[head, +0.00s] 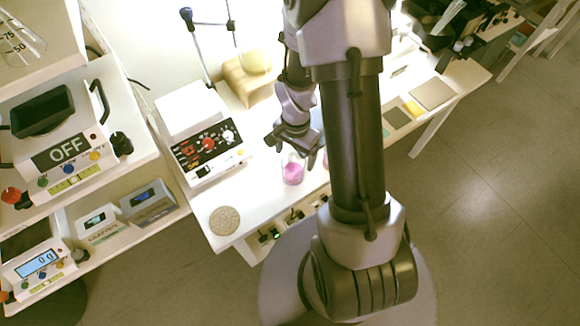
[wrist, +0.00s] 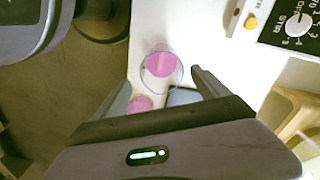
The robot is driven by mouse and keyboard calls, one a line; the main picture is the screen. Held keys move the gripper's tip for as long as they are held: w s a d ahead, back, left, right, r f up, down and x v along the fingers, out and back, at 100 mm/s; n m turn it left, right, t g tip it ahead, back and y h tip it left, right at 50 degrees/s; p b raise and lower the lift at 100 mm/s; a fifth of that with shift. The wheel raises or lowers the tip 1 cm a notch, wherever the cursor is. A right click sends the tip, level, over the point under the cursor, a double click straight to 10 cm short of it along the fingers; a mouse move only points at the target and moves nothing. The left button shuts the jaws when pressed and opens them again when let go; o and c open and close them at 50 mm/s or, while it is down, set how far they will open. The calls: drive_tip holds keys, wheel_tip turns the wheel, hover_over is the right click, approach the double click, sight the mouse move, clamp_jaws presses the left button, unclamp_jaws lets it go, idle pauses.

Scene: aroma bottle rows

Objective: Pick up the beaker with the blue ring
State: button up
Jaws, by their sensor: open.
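A clear beaker (head: 292,170) with pink contents stands upright on the white bench, just below my gripper (head: 291,146) in the head view. In the wrist view the beaker (wrist: 161,66) lies ahead of and between the fingertips, with a thin bluish-grey ring outline around the pink. My gripper (wrist: 160,86) is open and empty, apart from the beaker. A second pink thing (wrist: 139,103) sits near the left finger, partly hidden by the gripper. In the head view only a sliver of pink shows beside my arm. I cannot tell whether the second one has a ring.
A white stirrer box with knobs (head: 208,150) stands left of the beaker. A round cork mat (head: 224,221) lies at the bench's near corner, with clear surface around it. A yellowish block (head: 248,84) stands behind. A pale blue square (wrist: 183,97) lies close to the right finger.

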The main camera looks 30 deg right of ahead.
sight(293, 168)
wheel_tip(293, 168, down, 8)
drive_tip(key=b, duration=0.3)
drive_tip(key=shift+w+a+f, duration=0.15)
drive_tip(key=shift+f, duration=0.1)
drive_tip(key=shift+r, duration=0.15)
drive_tip(key=shift+c, duration=0.9)
drive_tip(key=c, duration=1.5)
